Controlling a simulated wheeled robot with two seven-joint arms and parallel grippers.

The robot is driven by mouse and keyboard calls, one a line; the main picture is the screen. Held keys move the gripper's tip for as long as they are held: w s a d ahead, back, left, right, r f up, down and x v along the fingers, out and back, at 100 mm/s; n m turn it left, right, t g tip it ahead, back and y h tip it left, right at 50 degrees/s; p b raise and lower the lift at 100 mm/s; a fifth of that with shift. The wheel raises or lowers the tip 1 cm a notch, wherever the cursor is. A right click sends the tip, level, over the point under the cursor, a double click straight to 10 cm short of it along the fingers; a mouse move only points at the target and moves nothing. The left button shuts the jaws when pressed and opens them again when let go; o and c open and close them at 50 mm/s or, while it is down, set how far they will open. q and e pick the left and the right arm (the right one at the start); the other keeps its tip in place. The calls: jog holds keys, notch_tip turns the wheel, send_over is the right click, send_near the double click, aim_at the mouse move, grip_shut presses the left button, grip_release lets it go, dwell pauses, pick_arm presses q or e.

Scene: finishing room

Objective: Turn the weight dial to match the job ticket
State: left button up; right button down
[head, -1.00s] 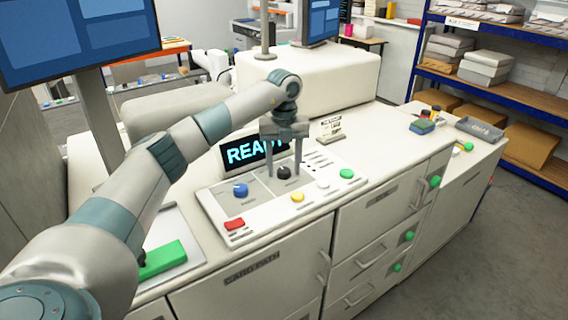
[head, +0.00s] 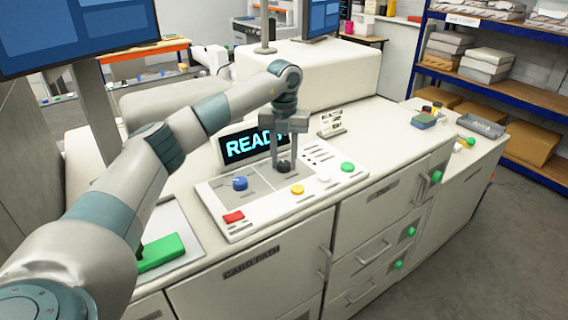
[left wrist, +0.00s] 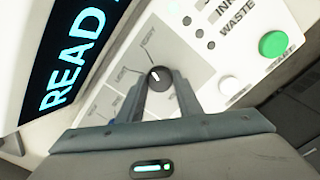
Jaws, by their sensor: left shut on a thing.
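The black weight dial (head: 284,166) is on the white control panel (head: 328,181). My left gripper (head: 284,160) reaches down from above with its fingers on either side of the dial and is shut on it. In the left wrist view the dial (left wrist: 159,77) shows a white pointer mark between the two fingertips (left wrist: 160,88). Printed labels sit around it, one of them reading like "LIGHT" and one like "HEAVY". The job ticket (head: 332,122) stands behind the panel; its writing is too small to read. My right gripper is not in view.
A blue knob (head: 240,183) sits left of the dial. Red (head: 233,217), yellow (head: 298,189), white and green (head: 347,167) buttons line the panel. A green block (head: 160,252) lies at left. A grey tray (head: 481,126) is at right.

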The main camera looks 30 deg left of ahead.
pick_arm(q)
jog(key=shift+m, duration=0.9)
jog(key=o, duration=1)
jog(key=shift+o, duration=0.2)
jog(key=shift+r, duration=0.1)
jog(key=shift+r+b, duration=0.4)
jog(key=shift+b, duration=0.1)
notch_tip(320, 180, up, 7)
jog(key=shift+f+b, duration=0.1)
jog(key=shift+b, duration=0.95)
notch_tip(320, 180, up, 10)
send_over(284, 163)
jog(key=shift+f, duration=0.2)
jog(key=shift+f, duration=0.1)
